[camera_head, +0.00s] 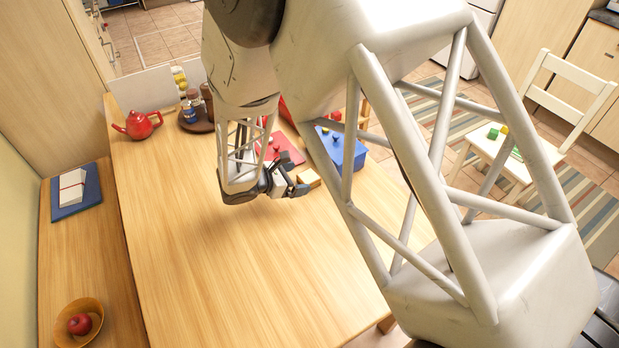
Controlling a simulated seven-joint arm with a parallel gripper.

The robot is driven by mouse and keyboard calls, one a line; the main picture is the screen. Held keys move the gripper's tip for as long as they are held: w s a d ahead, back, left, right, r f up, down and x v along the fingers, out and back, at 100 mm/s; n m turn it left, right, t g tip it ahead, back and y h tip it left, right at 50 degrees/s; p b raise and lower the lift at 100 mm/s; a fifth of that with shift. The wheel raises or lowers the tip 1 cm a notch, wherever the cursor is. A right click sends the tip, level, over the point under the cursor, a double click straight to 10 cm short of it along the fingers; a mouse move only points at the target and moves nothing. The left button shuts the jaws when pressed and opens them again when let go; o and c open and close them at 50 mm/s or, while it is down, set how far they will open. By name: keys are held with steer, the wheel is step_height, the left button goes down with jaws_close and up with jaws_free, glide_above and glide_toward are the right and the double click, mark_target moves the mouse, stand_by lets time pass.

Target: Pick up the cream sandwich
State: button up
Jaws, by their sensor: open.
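A small cream-tan block (311,178), which may be the cream sandwich, lies on the wooden table near its right edge. It is partly hidden by my gripper, and its details are too small to make out. My gripper (299,186) is low over the table, just left of and in front of this block. It is open, and I see nothing held in it. I cannot tell whether its fingers touch the block.
A red mat (283,150) and a blue box (345,150) lie behind the block. A red teapot (138,125) and a round brown tray (190,126) stand at the back left. A bench at left holds a fruit bowl (62,337). The table's middle is clear.

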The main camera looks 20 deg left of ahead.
mark_target(302, 179)
steer(key=a, duration=0.1)
steer(key=a+f+n, duration=0.1)
steer(key=f+t, duration=0.1)
steer(key=shift+s+a+f, duration=0.2)
steer(key=shift+s+a, duration=0.1)
steer(key=shift+a, duration=0.1)
steer(key=shift+x, duration=1.25)
steer(key=shift+w, duration=0.1)
steer(key=shift+x, duration=2.6)
steer(key=shift+a+f, duration=0.1)
steer(key=c, duration=1)
